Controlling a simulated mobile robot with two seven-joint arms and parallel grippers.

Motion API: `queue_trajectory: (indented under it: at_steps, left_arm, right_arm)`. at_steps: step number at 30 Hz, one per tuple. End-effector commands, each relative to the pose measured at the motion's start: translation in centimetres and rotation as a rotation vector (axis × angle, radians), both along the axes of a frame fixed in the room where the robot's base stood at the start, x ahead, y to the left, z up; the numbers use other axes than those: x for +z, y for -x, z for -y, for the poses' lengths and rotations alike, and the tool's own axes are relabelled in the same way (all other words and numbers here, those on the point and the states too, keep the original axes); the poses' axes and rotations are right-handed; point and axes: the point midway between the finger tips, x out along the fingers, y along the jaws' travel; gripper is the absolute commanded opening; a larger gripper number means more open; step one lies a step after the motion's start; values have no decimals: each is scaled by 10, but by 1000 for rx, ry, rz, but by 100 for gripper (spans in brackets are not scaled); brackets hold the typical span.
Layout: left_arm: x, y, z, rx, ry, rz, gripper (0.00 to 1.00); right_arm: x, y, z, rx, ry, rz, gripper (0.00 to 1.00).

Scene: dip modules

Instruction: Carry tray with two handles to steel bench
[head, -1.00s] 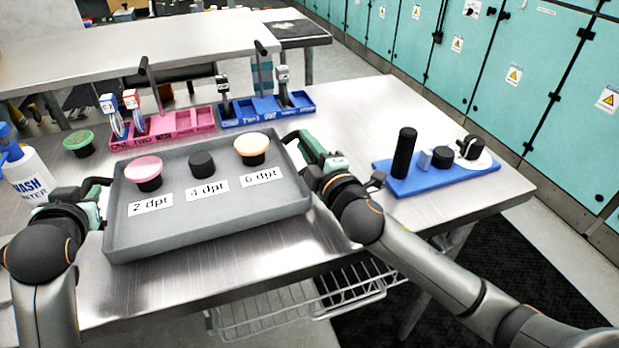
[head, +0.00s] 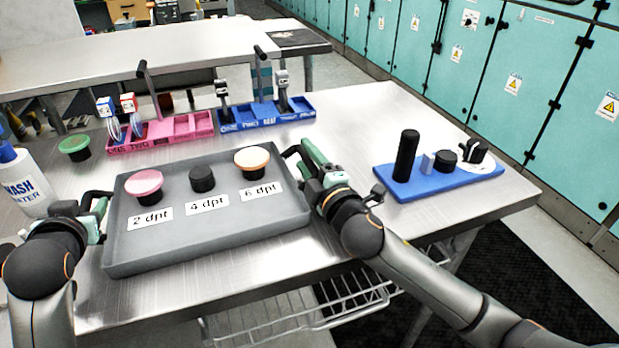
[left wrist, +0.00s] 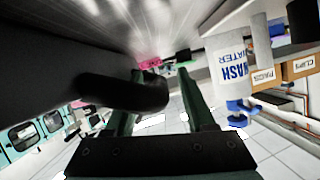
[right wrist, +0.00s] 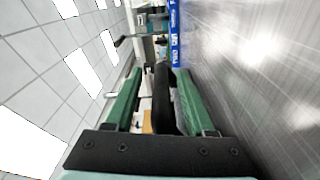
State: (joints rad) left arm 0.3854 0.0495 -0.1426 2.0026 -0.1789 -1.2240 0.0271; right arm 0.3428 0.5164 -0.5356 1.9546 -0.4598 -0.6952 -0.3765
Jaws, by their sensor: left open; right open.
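The grey tray (head: 215,250) lies on the steel bench (head: 400,120), near its front edge. It holds a pink-topped piece (head: 145,184), a black piece (head: 202,179) and a cream-topped piece (head: 252,160), behind labels "2 dpt", "4 dpt" and "6 dpt". My left gripper (head: 98,215) is open at the tray's left handle; the black handle (left wrist: 125,91) reaches in at its fingers in the left wrist view. My right gripper (head: 308,155) is open at the right side, with the black right handle (right wrist: 161,95) between its fingers in the right wrist view.
A pink caddy (head: 160,135) and a blue caddy (head: 265,115) stand behind the tray. A wash bottle (head: 25,185) and a green-topped piece (head: 74,146) are at the left. A blue base (head: 435,182) with black parts stands right. Bare bench lies between it and the tray.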

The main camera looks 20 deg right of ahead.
Motion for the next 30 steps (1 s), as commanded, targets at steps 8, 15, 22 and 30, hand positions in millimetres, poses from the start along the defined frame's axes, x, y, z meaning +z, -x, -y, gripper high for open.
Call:
queue_trajectory:
  at_steps: [8,15,22,30]
  left_arm:
    - [11,27,3,-1,1,2,55]
    - [29,71,8,-1,0,3,55]
    - [42,101,12,-1,0,2,55]
    - [45,111,12,0,0,-1,55]
  right_arm:
    - [0,0,0,0,0,0,55]
    - [0,0,0,0,0,0,55]
    - [0,0,0,0,0,0,55]
    - [-1,9,0,1,0,-1,55]
